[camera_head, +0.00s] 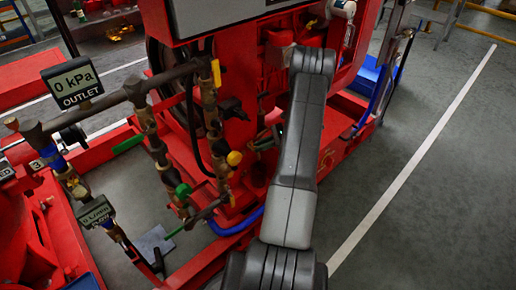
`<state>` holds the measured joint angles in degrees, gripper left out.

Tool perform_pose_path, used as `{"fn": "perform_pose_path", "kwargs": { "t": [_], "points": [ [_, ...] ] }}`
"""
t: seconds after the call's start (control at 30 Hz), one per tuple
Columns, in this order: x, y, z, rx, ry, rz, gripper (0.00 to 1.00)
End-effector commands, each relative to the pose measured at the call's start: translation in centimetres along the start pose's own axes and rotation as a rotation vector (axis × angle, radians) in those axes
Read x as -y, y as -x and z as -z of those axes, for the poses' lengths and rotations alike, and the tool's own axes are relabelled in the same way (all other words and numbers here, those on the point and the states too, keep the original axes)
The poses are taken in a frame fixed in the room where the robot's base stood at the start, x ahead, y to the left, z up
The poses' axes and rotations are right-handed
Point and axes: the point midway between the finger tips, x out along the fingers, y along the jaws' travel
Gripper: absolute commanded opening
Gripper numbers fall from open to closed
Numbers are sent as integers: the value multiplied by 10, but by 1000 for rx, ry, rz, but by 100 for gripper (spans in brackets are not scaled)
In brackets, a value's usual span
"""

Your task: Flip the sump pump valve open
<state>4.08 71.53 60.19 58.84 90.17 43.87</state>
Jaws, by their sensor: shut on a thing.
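My grey arm (297,150) reaches up from the bottom of the view over the red pumpset. Its far end bends down behind the arm's upper joint, and my gripper is hidden there. Brass and dark pipework (160,150) stands left of the arm. It carries a yellow handle (216,72) near the top, a green lever (129,144), a green handle (183,190) and a yellow knob (234,158). No label in view tells which of these is the sump pump valve, and I cannot tell whether any is open.
A gauge sign (72,82) reads "0 kPa OUTLET". A smaller flow display (95,211) is lower left. Red frame rails (215,257) and a blue hose (238,226) run below the pipes. Clear grey floor with a white line (410,160) lies to the right.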

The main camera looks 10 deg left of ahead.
Motion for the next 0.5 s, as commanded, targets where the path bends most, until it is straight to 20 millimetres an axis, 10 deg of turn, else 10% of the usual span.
{"fn": "perform_pose_path", "kwargs": {
  "t": [0.5],
  "points": [
    [13,11,5,1,120,-284,0]
  ]
}}
